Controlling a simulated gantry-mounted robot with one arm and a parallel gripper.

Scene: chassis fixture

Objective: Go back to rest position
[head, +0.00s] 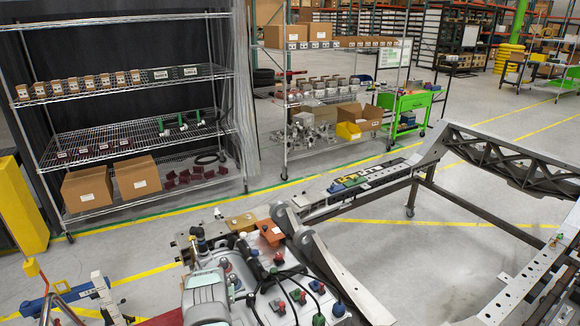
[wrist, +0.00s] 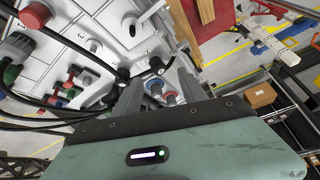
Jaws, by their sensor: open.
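My gripper (wrist: 160,90) shows in the wrist view, with its two grey fingers apart and its teal body across the bottom. It is open, and nothing is clearly held between the fingers. A light panel (wrist: 85,30) with cables and coloured connectors lies beyond the fingers. In the head view, the light-coloured unit with connectors (head: 262,306) sits at the bottom centre, at the near end of the metal chassis frame (head: 376,190).
Black cables cross the panel close to the fingers. A wire shelf rack (head: 130,80) with boxes stands at the back left, and a green cart (head: 408,102) stands behind the chassis. A yellow cabinet (head: 20,212) is at the left edge. The grey floor inside the frame is clear.

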